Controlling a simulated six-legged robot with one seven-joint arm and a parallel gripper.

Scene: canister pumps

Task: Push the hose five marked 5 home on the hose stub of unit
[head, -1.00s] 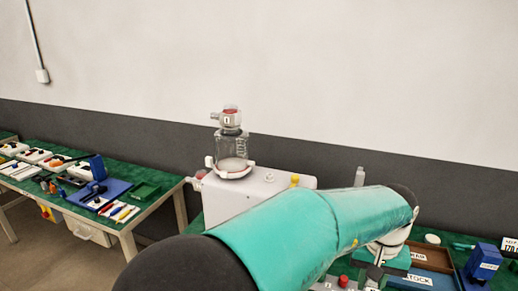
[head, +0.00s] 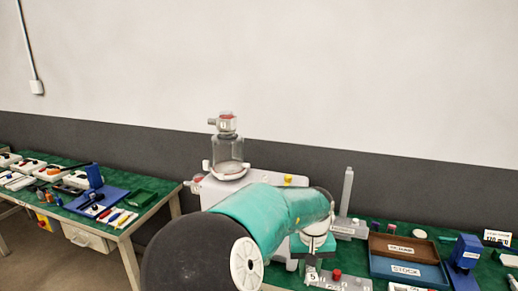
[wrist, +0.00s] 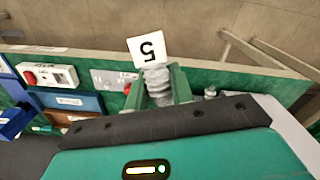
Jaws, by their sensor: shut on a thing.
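The hose with the white tag marked 5 (wrist: 148,51) is grey and ribbed (wrist: 157,82) in the wrist view. My gripper (wrist: 160,88) is shut on it, one green finger on each side. In the head view the tag 5 (head: 313,276) shows below my wrist, and my gripper (head: 311,260) is partly hidden by the arm. The pump unit (head: 212,190) is a pale box bearing a clear canister (head: 228,150) with a lid fitting marked 1 (head: 224,125). The hose is apart from this canister, to its right. I cannot tell which fitting is the hose stub.
Right of my gripper are a brown tray (head: 392,246), a blue tray marked STOCK (head: 408,270), a blue block (head: 466,252) and a grey upright post (head: 346,190). A second green table (head: 150,186) with tools stands at left.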

